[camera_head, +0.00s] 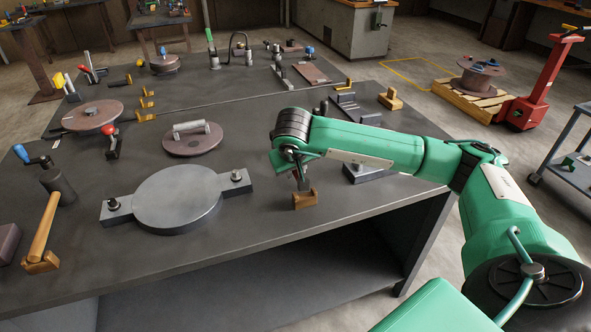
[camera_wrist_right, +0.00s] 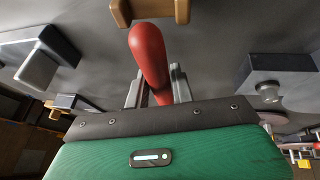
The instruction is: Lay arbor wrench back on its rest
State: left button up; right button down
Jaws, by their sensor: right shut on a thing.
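My right gripper (camera_head: 302,182) is shut on a red handle (camera_wrist_right: 148,55), which I take to be the arbor wrench. In the right wrist view the handle stands between the two fingers (camera_wrist_right: 157,88) and its rounded end points toward a notched tan block. That block, likely a rest (camera_head: 305,200), stands on the bench just below the gripper in the head view; it also shows at the top of the wrist view (camera_wrist_right: 150,9). Whether the wrench touches it I cannot tell. The rest of the wrench is hidden by the gripper and arm. My left gripper is out of view.
A round grey plate (camera_head: 178,200) with bolted side arms lies left of the rest. A similar tan block (camera_head: 390,99) stands farther back. Dark steel blocks (camera_head: 368,172) sit behind my right arm. The bench front (camera_head: 265,228) is clear.

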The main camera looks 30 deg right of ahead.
jog(key=shift+f+b, duration=0.75)
jog(key=shift+f, duration=0.15)
dwell(0.5)
jog(key=c, duration=1.1)
grip_release()
jog(key=shift+p+v, duration=1.75)
jog(key=shift+v, duration=1.35)
jog(key=shift+p+v, duration=0.4)
jog(key=shift+v, duration=0.5)
jog(key=shift+f, duration=0.1)
